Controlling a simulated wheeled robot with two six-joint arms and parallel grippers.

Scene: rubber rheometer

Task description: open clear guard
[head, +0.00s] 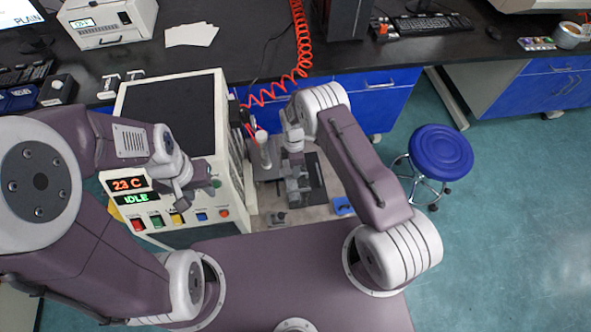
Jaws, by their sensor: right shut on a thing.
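The rheometer (172,106) stands at the left, a white cabinet with a black top. Its front panel reads 23 C and IDLE above a row of coloured buttons. My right gripper (298,198) points down over the small work area at the cabinet's right side. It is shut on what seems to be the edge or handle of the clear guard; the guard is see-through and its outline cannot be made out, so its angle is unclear. My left gripper (194,190) hangs in front of the rheometer's panel, apart from the work area. Its finger gap is too small to read.
A white cylinder (263,150) stands beside the cabinet, near a coiled red hose (300,45). A small dark part (278,217) and a blue item (343,206) lie near my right gripper. A blue stool (440,152) stands on the open floor at right.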

